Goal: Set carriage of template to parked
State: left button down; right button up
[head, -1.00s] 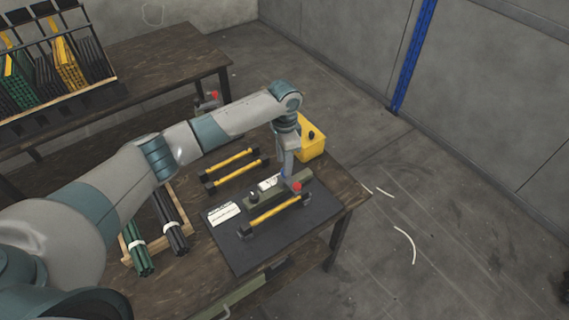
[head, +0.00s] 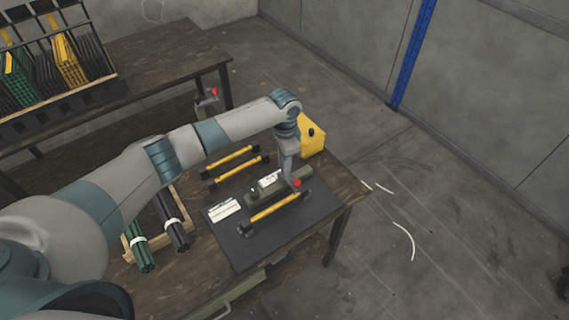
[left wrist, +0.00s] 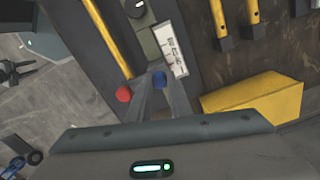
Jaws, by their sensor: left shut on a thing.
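The template (head: 258,197) is a long dark green block on a dark mat on the front table. It has a white label (head: 271,179), a black knob (head: 254,191) at its left and a red knob (head: 296,183) at its right. My left gripper (head: 289,179) points down at its right part, close to the red knob. The gripper is shut on the carriage, whose held part is mostly hidden by the fingers. My right gripper is out of view.
A yellow bar (head: 275,207) on black holders lies in front of the template; two more lie behind. A yellow box (head: 313,140) stands at the back right. A wooden tray (head: 186,236) with green and black rods is left. The floor at right is open.

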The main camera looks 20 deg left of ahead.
pick_arm(q)
jog(key=w+d+b, duration=0.3)
jog(key=w+d, duration=0.1)
jog(key=w, duration=0.1)
jog(key=shift+w+d+f+b, duration=0.1)
jog(key=shift+w+d+b, duration=0.1)
jog(key=shift+w+b, duration=0.15)
jog(key=shift+w+d, duration=0.15)
jog(key=shift+r, duration=0.25)
jog(key=c, duration=1.6)
grip_release()
jog(key=shift+w+d+f, duration=0.1)
notch_tip(320, 180, up, 17)
jog(key=b, duration=0.4)
jog(key=shift+r+b, duration=0.2)
jog(key=shift+b, duration=0.1)
